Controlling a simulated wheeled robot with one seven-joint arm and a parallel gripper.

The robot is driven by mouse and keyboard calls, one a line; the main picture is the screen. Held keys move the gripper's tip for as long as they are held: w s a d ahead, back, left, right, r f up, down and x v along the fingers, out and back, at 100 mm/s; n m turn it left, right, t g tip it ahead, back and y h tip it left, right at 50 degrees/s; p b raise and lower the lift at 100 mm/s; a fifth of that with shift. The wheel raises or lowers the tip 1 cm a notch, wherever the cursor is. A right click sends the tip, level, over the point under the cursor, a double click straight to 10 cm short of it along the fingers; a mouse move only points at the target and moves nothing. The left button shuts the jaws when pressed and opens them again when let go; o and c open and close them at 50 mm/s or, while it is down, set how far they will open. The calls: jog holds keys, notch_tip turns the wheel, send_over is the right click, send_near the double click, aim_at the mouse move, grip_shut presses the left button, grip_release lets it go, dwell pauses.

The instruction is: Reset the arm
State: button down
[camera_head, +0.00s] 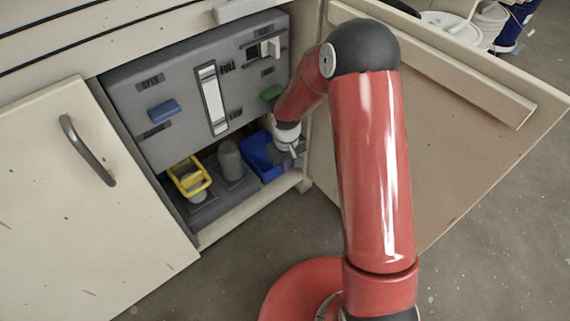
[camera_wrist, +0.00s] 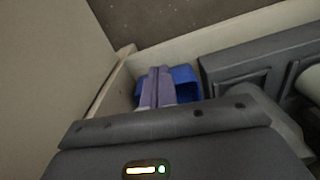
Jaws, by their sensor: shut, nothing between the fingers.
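My red arm (camera_head: 375,170) reaches into the open cabinet under the counter. My gripper (camera_head: 298,152) is at its right side, by a blue bucket (camera_head: 258,158). In the wrist view my gripper's fingers (camera_wrist: 157,85) are together with nothing between them, and the blue bucket (camera_wrist: 186,82) shows behind them. I cannot tell whether they touch the bucket. The gripper hides part of the bucket.
A grey panel (camera_head: 140,92) has a blue lever (camera_head: 164,110), a green lever (camera_head: 271,92) and a level gauge (camera_head: 212,98). A yellow bucket (camera_head: 190,178) stands below, left of a grey cylinder (camera_head: 230,160).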

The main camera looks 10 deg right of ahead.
jog(key=shift+r, duration=0.2)
jog(key=s+d+r+m+t+p, duration=0.1)
jog(key=s+d+r+p, duration=0.1)
jog(key=r, duration=0.6)
jog(key=s+d+r+m+t+p, duration=0.1)
jog(key=s+d+r, duration=0.1)
jog(key=r, duration=0.6)
jog(key=s+d+r+t+p, duration=0.1)
jog(key=s+d+r+p, duration=0.15)
jog(key=r, duration=0.65)
jog(key=s+d+r+m+t+p, duration=0.2)
jog(key=s+r+m+p, duration=0.1)
jog(key=s+r, duration=1.2)
jog(key=s+p, duration=0.1)
jog(key=s, duration=0.2)
jog(key=shift+d+t, duration=0.3)
jog(key=shift+d, duration=0.05)
